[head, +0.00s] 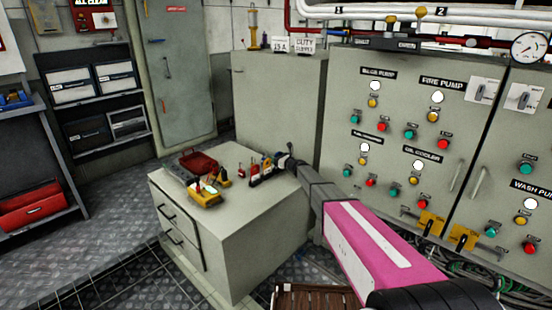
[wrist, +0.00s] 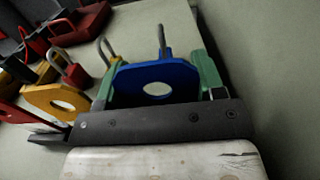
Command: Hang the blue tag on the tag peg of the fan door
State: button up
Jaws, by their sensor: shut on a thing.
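The blue tag (wrist: 156,80), a plate with a round hole, sits between the two green finger pads of my gripper (wrist: 155,85) in the wrist view. My gripper is shut on it. A grey rod or shackle rises behind the tag's top edge; I cannot tell what it belongs to. In the head view my gripper (head: 284,161) is at the back right of the cabinet top, beside a row of small tags and locks. The blue tag is too small to make out clearly there. I cannot make out the fan door's tag peg.
A low cabinet (head: 235,245) carries a red tray (head: 198,161), a yellow device (head: 206,194) and padlocks. In the wrist view a yellow tag (wrist: 58,101) and red padlock (wrist: 76,75) lie left of my gripper. A tall grey door (head: 180,75) and a control panel (head: 395,150) stand behind.

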jog(key=shift+f, duration=0.25)
jog(key=o, duration=1)
jog(key=shift+o, duration=0.2)
